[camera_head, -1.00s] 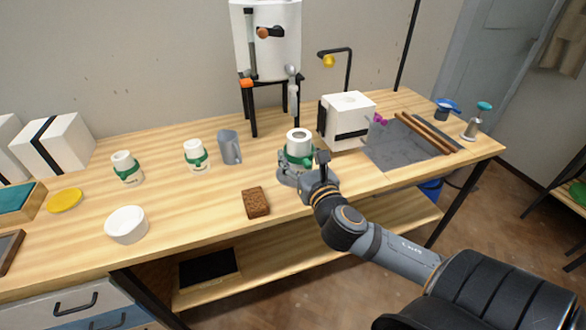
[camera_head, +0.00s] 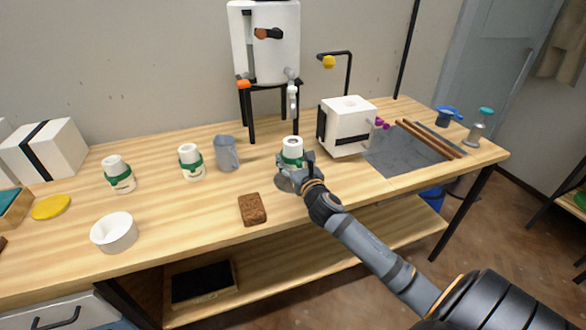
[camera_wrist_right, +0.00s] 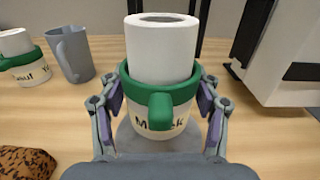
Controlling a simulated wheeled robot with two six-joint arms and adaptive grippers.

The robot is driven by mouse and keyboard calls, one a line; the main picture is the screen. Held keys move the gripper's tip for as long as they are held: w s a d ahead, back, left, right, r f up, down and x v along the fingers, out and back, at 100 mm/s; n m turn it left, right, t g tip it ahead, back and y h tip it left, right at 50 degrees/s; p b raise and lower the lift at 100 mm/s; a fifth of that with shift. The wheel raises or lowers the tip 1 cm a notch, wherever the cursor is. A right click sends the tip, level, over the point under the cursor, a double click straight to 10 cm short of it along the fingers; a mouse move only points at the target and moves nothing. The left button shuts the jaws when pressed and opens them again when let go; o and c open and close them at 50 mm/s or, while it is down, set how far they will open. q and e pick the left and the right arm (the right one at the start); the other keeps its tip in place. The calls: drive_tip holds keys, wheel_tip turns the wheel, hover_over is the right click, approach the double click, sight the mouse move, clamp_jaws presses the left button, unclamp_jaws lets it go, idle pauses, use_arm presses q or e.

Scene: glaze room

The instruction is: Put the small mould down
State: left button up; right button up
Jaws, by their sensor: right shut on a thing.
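The small mould (camera_wrist_right: 162,58) is a white cylinder with a green strap and partly hidden dark lettering. My right gripper (camera_head: 291,176) is shut around it, one finger on each side, as the right wrist view shows (camera_wrist_right: 160,112). The mould stands upright. In the head view its white top and green strap (camera_head: 292,150) show above the gripper, left of the white box. My left gripper is not in view.
On the wooden table (camera_head: 190,225), two similar strapped moulds (camera_head: 118,174) (camera_head: 191,161) and a grey jug (camera_head: 227,153) stand to the left. A brown sponge (camera_head: 252,209) lies front-left of the gripper. A white box (camera_head: 347,127) is close on the right. Bare wood lies in front.

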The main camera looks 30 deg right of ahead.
sight(293, 167)
wheel_tip(293, 167, down, 3)
drive_tip(key=shift+w+f+b, duration=0.1)
drive_tip(key=shift+b, duration=0.35)
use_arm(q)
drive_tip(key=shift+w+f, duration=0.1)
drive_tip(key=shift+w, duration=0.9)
use_arm(e)
drive_tip(key=o, duration=1.5)
drive_tip(key=shift+f, duration=0.1)
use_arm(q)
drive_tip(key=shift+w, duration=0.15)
use_arm(e)
drive_tip(key=shift+o, duration=0.2)
